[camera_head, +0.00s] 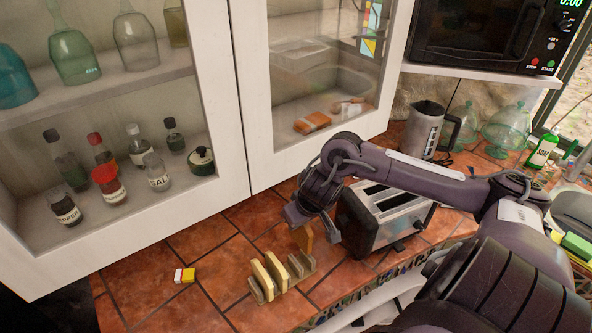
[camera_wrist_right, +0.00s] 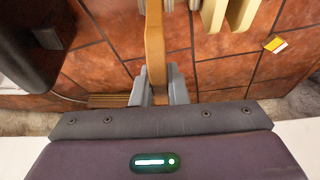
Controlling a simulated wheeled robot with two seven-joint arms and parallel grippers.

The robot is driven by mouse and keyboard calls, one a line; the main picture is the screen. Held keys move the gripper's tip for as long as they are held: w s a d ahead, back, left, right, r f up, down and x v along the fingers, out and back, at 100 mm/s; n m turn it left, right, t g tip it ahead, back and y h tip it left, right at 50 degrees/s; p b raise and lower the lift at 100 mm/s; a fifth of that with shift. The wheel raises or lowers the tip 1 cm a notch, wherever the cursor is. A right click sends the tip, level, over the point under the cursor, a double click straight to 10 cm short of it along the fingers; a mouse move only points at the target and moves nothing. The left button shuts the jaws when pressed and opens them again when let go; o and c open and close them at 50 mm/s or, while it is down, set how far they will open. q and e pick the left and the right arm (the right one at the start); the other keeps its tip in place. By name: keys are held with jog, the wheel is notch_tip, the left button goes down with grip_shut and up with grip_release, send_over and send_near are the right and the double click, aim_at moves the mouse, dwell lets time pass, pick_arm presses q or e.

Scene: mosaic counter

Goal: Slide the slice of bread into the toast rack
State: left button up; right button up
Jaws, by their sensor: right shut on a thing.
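The slice of bread (camera_head: 304,238) is orange-brown and hangs edge-on from my right gripper (camera_head: 298,214), just behind and above the toast rack's right end. In the right wrist view the slice (camera_wrist_right: 155,45) is upright between the two grey fingers of my right gripper (camera_wrist_right: 160,94), which is shut on it. The toast rack (camera_head: 309,266) stands on the tiles and holds pale yellow slices (camera_head: 261,277). These slices (camera_wrist_right: 211,15) also show in the wrist view. Whether the held slice touches the rack cannot be told. My left gripper is not in view.
A steel toaster (camera_head: 385,222) stands close to the right of the held slice. A small yellow-and-white box (camera_head: 185,275) lies on the tiles at the left. A glass-fronted cabinet (camera_head: 240,130) rises behind. The tiles left of the rack are mostly clear.

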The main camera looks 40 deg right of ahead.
aim_at(303, 233)
jog(key=shift+s+f, duration=0.1)
jog(key=shift+s, duration=0.05)
jog(key=shift+s+f+b, duration=0.6)
jog(key=shift+s+f, duration=0.1)
jog(key=shift+f, duration=0.25)
jog(key=shift+b+x, duration=0.85)
jog(key=shift+b, duration=0.05)
jog(key=shift+f+b, duration=0.25)
jog(key=shift+b, duration=0.15)
jog(key=shift+r, duration=0.1)
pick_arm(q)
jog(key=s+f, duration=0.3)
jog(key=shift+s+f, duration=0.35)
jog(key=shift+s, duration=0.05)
